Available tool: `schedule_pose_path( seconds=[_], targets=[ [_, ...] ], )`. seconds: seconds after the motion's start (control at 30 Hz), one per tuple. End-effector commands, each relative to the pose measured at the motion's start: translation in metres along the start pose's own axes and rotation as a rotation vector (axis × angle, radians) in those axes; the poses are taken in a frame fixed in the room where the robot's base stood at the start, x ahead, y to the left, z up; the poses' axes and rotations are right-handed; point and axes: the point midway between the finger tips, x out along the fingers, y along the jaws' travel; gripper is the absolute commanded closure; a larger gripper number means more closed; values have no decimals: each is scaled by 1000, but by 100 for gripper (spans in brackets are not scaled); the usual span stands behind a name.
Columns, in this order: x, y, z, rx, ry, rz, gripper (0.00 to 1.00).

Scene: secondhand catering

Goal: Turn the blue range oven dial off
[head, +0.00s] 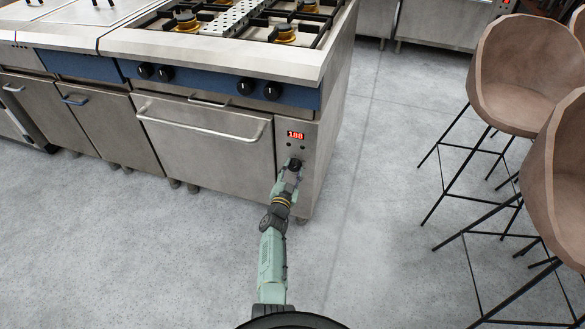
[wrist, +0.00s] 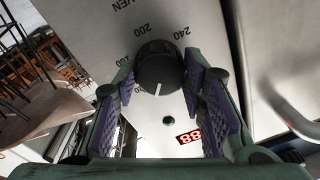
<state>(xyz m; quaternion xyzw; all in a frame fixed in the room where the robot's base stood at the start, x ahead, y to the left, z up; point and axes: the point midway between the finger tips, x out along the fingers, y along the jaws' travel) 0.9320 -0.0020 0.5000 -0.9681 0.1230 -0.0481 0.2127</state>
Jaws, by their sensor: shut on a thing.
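The blue range (head: 220,80) stands at the upper middle of the head view, with its steel oven door closed. The oven dial is a round black knob on the right-hand steel panel; in the wrist view the dial (wrist: 157,66) sits between my two purple-padded fingers. My gripper (head: 292,170) reaches up to that panel and is shut on the dial. The dial's white pointer line points down in the wrist view, slightly left. A red lit display (head: 295,135), reading about 188, is above the dial in the head view.
Several black burner knobs (head: 245,86) line the blue strip. The oven door handle (head: 200,130) is left of my gripper. Brown bar stools (head: 515,70) with thin black legs stand to the right. Grey floor between range and stools is clear.

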Motion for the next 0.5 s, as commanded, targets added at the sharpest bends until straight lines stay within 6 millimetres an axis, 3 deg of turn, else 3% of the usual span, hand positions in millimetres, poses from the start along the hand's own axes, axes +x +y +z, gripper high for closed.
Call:
schedule_pose_path(
  seconds=[0.5],
  targets=[
    [0,-2,-2,-456,-30,-7,90]
  ],
)
